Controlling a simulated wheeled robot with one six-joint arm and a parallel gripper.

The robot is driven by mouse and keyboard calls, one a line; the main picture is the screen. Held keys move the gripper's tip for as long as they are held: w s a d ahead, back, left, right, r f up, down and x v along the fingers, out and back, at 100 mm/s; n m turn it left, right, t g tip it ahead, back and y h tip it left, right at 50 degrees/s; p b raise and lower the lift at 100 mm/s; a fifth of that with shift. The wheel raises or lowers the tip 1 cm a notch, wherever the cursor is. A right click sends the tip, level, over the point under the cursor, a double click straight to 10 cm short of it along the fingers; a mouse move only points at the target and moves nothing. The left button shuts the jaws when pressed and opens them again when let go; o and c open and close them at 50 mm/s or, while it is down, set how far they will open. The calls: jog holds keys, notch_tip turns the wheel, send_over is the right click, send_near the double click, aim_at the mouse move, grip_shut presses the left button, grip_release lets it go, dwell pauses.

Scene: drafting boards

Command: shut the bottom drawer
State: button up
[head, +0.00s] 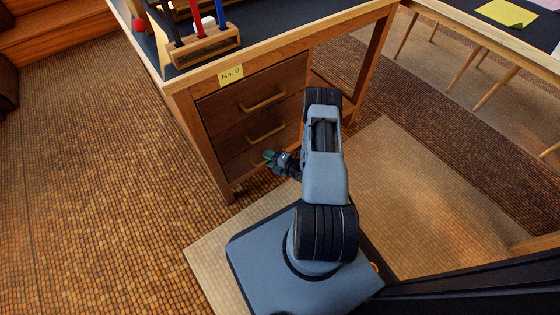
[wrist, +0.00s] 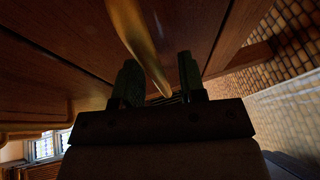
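The bottom drawer (head: 237,165) is the lowest of three wooden drawers in the desk marked "No. 9". My arm and gripper hide its right part, and I cannot tell how far it stands out. My gripper (head: 270,157) is in front of this drawer, at its handle. In the wrist view the two dark fingers of my gripper (wrist: 162,80) stand apart. The pale curved handle (wrist: 138,40) runs down into the gap between them, with room visible beside it. The dark wooden drawer front (wrist: 70,35) fills the upper left there.
The middle drawer (head: 240,125) and top drawer (head: 235,95) look closed. A wooden rack (head: 205,48) with coloured tools stands on the desk top. A second table (head: 480,30) is at the upper right. Patterned floor at left (head: 100,160) is clear.

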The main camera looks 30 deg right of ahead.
jog(key=p+v, duration=0.3)
jog(key=v, duration=1)
jog(key=shift+p, duration=0.35)
jog(key=shift+s, duration=0.1)
